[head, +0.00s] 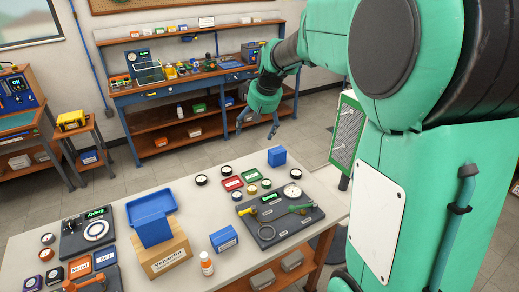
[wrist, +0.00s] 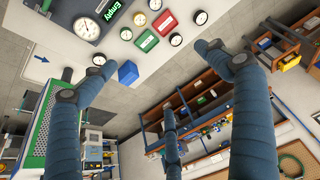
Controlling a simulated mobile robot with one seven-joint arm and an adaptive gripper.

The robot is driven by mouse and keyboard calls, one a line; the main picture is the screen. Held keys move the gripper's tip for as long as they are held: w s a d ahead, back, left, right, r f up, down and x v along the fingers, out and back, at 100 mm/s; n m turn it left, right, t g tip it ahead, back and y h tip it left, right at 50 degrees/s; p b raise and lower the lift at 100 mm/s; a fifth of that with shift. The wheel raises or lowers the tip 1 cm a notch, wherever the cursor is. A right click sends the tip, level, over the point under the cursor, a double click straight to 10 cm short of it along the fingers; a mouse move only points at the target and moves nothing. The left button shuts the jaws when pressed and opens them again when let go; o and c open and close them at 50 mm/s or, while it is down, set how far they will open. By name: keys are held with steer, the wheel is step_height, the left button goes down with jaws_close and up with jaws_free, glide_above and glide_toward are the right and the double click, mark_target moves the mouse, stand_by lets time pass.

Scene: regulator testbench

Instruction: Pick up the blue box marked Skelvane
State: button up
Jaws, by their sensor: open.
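Several blue boxes could fit, and I cannot read Skelvane on any. A blue box with a white label (head: 224,240) sits at the table's front, its text too small to read. A plain-looking blue box (head: 277,156) stands at the far edge; it also shows in the wrist view (wrist: 127,73), beside a finger. A third blue block (head: 153,229) rests on a cardboard box (head: 166,257) at the front left. My gripper (head: 257,129) is open and empty, beyond the table's far edge. It also shows in the wrist view (wrist: 157,58) with fingers spread.
A shelved workbench (head: 180,90) stands behind. A green perforated panel (head: 346,135) is at the right.

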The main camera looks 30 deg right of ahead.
steer(key=w+d+f, duration=0.8)
steer(key=d, duration=0.2)
glide_toward(278, 150)
steer(key=s+v, duration=0.1)
steer(key=v, duration=0.2)
steer(key=shift+w+a+f+b, duration=0.2)
steer(key=shift+w+f+b, duration=0.05)
steer(key=shift+w+b, duration=0.1)
steer(key=shift+f, duration=0.1)
steer(key=b+x, duration=0.1)
steer(key=x, duration=0.6)
steer(key=shift+f, duration=0.4)
steer(key=shift+w+f, duration=0.2)
steer(key=shift+f, duration=0.05)
steer(key=shift+f, duration=0.1)
steer(key=shift+w+b+x, duration=0.2)
steer(key=shift+b+x, duration=0.4)
steer(key=shift+x, duration=1.9)
